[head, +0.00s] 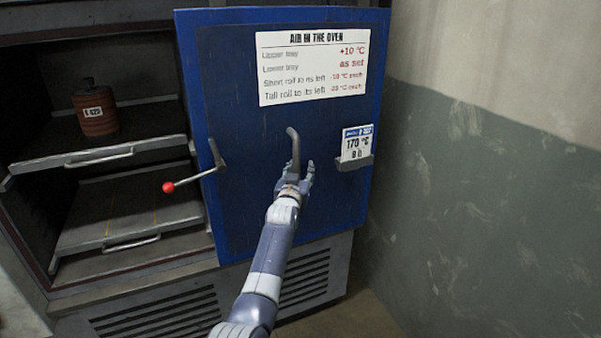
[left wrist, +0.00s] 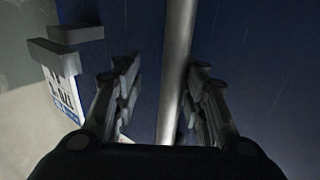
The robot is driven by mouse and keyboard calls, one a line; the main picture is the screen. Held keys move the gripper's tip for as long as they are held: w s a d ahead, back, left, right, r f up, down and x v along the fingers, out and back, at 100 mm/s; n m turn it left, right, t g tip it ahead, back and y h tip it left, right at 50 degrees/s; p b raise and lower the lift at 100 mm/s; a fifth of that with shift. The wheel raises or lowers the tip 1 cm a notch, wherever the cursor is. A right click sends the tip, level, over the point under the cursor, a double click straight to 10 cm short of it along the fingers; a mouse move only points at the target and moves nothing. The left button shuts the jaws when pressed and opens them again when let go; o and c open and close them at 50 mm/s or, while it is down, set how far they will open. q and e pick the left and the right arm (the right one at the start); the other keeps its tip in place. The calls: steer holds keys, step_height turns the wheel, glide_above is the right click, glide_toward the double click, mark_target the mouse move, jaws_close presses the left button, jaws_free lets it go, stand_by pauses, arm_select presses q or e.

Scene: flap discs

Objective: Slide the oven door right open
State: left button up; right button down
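The blue oven door (head: 235,120) covers the right part of the oven, and the oven's left part stands open. An upright grey bar handle (head: 294,150) is fixed on the door. My left gripper (head: 297,176) is at the lower part of this handle. In the left wrist view the handle (left wrist: 177,60) runs between the two fingers of my left gripper (left wrist: 163,95), with gaps visible on both sides. The fingers are open around the bar. My right gripper is in neither view.
Inside the oven are an upper tray (head: 100,155) bearing a rust-red canister (head: 95,112), and a lower tray (head: 130,222). A red-knobbed lever (head: 190,180) sticks out at the door's left edge. A card holder (head: 356,163) is on the door; a wall (head: 480,190) stands close at right.

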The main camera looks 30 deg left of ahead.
arm_select(q)
steer(key=shift+a+r, duration=0.1)
steer(key=shift+a, duration=0.1)
steer(key=shift+s, duration=0.15)
steer(key=shift+s+d, duration=0.1)
steer(key=shift+s, duration=0.1)
steer(key=v, duration=1.1)
steer(key=shift+s, duration=0.15)
steer(key=shift+d, duration=0.1)
